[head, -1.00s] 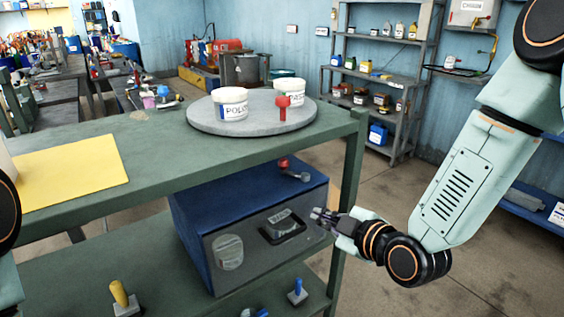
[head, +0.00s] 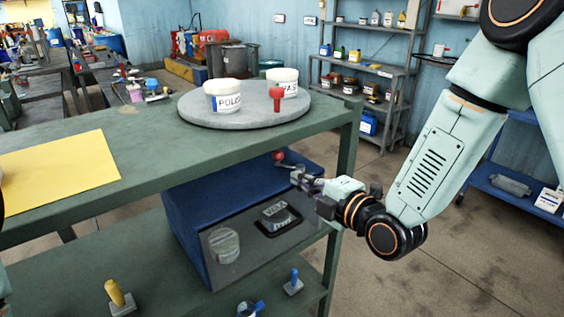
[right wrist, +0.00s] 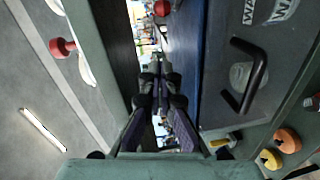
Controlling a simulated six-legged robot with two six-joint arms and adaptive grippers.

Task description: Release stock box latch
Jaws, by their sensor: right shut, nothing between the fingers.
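The stock box (head: 200,235) is blue with a grey front and sits on the shelf under the green bench top. A lever with a red knob (head: 279,156) sits at its top, near the right end; I take it for the latch. A red knob also shows at the top of the right wrist view (right wrist: 161,8). My right gripper (head: 298,175) is shut and empty, just below and right of the lever; I cannot tell if they touch. In the right wrist view its fingers (right wrist: 160,85) are together beside the box. My left gripper is out of view.
Above, a round grey turntable (head: 245,116) carries two white tubs and a red peg (head: 276,95). Yellow (head: 115,293) and blue (head: 294,281) handled tools stand below. The bench post (head: 343,180) is close to my right gripper.

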